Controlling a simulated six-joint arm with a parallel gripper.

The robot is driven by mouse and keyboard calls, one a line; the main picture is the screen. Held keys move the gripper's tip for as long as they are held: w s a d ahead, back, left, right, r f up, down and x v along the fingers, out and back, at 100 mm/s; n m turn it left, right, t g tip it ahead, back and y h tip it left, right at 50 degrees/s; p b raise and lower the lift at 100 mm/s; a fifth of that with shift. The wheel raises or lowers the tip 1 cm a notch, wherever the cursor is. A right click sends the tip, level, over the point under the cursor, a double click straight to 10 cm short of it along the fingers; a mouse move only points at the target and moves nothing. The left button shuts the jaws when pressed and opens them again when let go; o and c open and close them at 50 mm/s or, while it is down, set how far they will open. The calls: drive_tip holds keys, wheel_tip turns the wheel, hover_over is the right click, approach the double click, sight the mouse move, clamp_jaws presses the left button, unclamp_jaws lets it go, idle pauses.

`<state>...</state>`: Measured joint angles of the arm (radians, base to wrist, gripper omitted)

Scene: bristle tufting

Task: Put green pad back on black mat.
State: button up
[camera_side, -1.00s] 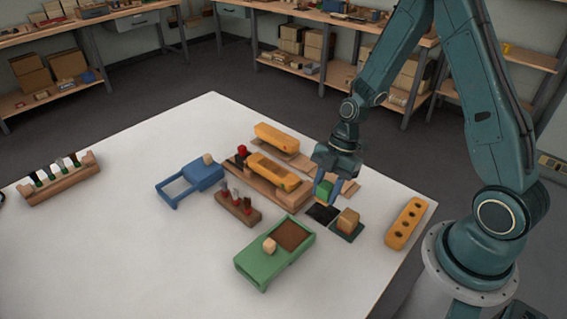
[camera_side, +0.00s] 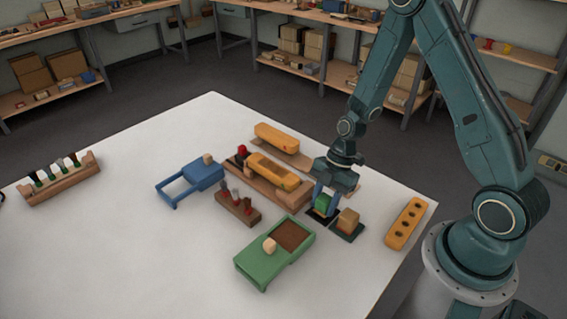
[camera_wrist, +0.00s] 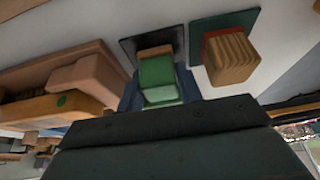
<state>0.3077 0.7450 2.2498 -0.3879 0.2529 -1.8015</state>
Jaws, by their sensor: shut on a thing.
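The green pad (camera_side: 322,203) is a small block with a green top. It is between the fingers of my gripper (camera_side: 325,200), which is shut on it. The pad is at the black mat (camera_side: 313,216), low over it or on it; I cannot tell if it touches.
A wooden block (camera_side: 348,220) stands on a dark green mat (camera_side: 345,236) just right of the black mat. A yellow bar with holes (camera_side: 406,224) lies farther right. A wooden fixture with a yellow brush body (camera_side: 273,172) is close on the left. A green tray (camera_side: 262,267) stands in front.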

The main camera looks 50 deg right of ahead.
drive_tip(key=shift+f, duration=0.1)
drive_tip(key=o, duration=0.9)
drive_tip(key=shift+v, duration=6.15)
drive_tip(key=shift+a, duration=0.1)
